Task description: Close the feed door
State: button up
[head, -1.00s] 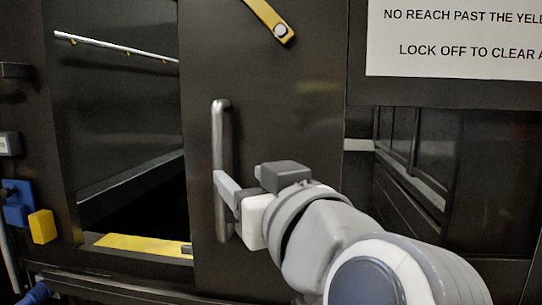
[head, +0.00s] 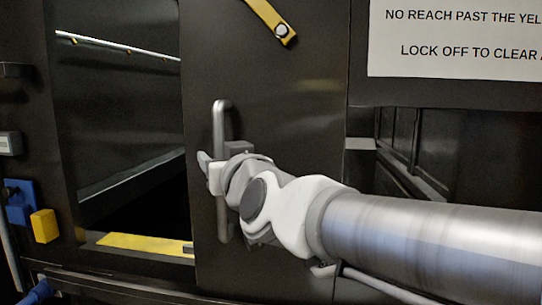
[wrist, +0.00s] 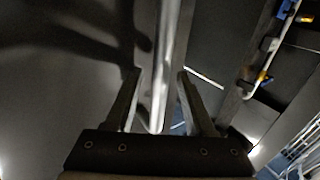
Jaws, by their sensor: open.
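The feed door (head: 290,130) is a dark panel with a long vertical silver handle (head: 220,120) near its left edge. An open gap (head: 140,205) shows to the left of the door, with dark space inside. My gripper (head: 204,165) is at the handle, around its middle height. In the wrist view my gripper (wrist: 158,78) has its two fingers apart, with the handle bar (wrist: 167,45) running between them. I cannot tell whether either finger touches the bar. My wrist hides part of the handle and door in the head view.
A yellow sill strip (head: 140,243) lies along the bottom of the gap. A yellow strap with a bolt (head: 281,31) is on the door above the handle. A white sign (head: 455,40) is at upper right. Blue (head: 18,203) and yellow (head: 44,226) blocks stand at the left post.

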jog(key=shift+w+a, duration=0.15)
jog(key=shift+w, duration=0.15)
grip_shut()
dwell(1.4)
